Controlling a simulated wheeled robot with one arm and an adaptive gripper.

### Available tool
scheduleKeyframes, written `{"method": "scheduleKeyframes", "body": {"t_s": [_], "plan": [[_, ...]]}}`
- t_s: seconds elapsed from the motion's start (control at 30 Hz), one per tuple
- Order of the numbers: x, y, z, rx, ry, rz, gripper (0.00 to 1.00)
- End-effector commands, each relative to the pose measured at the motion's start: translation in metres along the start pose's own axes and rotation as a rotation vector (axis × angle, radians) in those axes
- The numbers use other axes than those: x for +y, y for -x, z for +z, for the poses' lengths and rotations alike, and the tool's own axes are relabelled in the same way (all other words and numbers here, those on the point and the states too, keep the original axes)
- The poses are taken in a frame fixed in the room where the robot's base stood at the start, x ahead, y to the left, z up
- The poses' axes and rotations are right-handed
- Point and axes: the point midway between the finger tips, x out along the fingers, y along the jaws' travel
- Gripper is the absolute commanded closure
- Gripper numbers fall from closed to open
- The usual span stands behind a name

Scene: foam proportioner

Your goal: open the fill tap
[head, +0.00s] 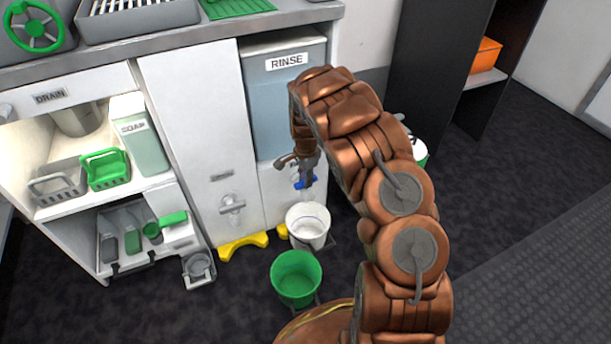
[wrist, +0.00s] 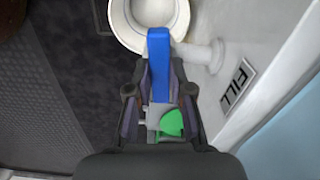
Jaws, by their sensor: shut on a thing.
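The fill tap's blue lever (wrist: 159,62) shows between my gripper's (wrist: 158,90) fingers in the wrist view. My gripper is shut on it. In the head view the blue lever (head: 305,183) is partly covered by my gripper (head: 307,178), at the front of the panel under the RINSE tank (head: 285,100). The tap's pale spout (wrist: 205,54) comes out of the panel beside the FILL label (wrist: 238,84). A white bucket (head: 308,226) stands below the tap. Its inside also shows at the top of the wrist view (wrist: 150,14).
A green bucket (head: 296,278) stands on the floor in front of the white one. Another grey tap (head: 232,205) is on the panel to the left. A yellow floor piece (head: 243,245) lies below it. Dark floor is free at right.

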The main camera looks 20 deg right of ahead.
Motion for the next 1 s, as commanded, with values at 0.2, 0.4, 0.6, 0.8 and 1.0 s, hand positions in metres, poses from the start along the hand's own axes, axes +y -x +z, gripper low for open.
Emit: {"method": "scheduleKeyframes", "body": {"t_s": [0.2, 0.4, 0.6, 0.8, 1.0], "plan": [[-0.0002, 0.0057, 0.0010, -0.001, 0.186, 0.000, 1.00], [0.0008, 0.0047, 0.0011, -0.003, 0.377, 0.002, 1.00], [-0.0002, 0.0049, 0.0005, 0.000, 0.567, -0.001, 1.00], [0.0006, 0.0036, 0.0006, -0.002, 0.758, 0.001, 1.00], [0.0001, 0.0042, 0.0003, -0.001, 0.946, 0.000, 1.00]]}}
